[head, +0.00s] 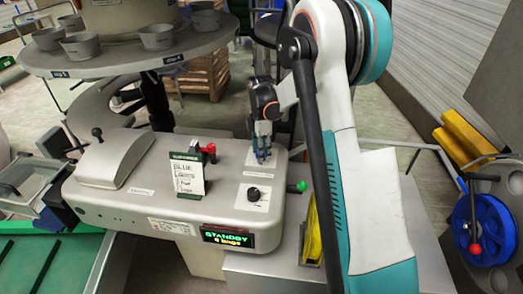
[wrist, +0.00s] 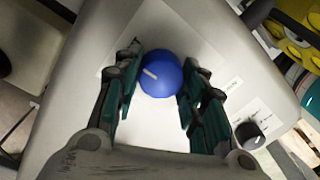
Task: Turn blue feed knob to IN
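The round blue feed knob (wrist: 161,75) sits on a pale plate on the grey machine housing. It has a short pale pointer mark that slants toward the upper left in the wrist view. My gripper (wrist: 160,82) points down over the knob with one teal-padded finger on each side of it. The fingers are spread about the knob's width; I cannot tell whether they touch it. In the head view my gripper (head: 262,150) stands over the right part of the housing and mostly hides the knob. The labels around the knob are too small to read.
A black knob (head: 253,194) lies in front of the blue one. A display (head: 228,237) reads STANDBY, 0 bugs. A card (head: 189,178), a red-handled lever (head: 209,151) and a green ball lever (head: 302,187) stand nearby. A round cup tray (head: 130,57) overhangs the rear left.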

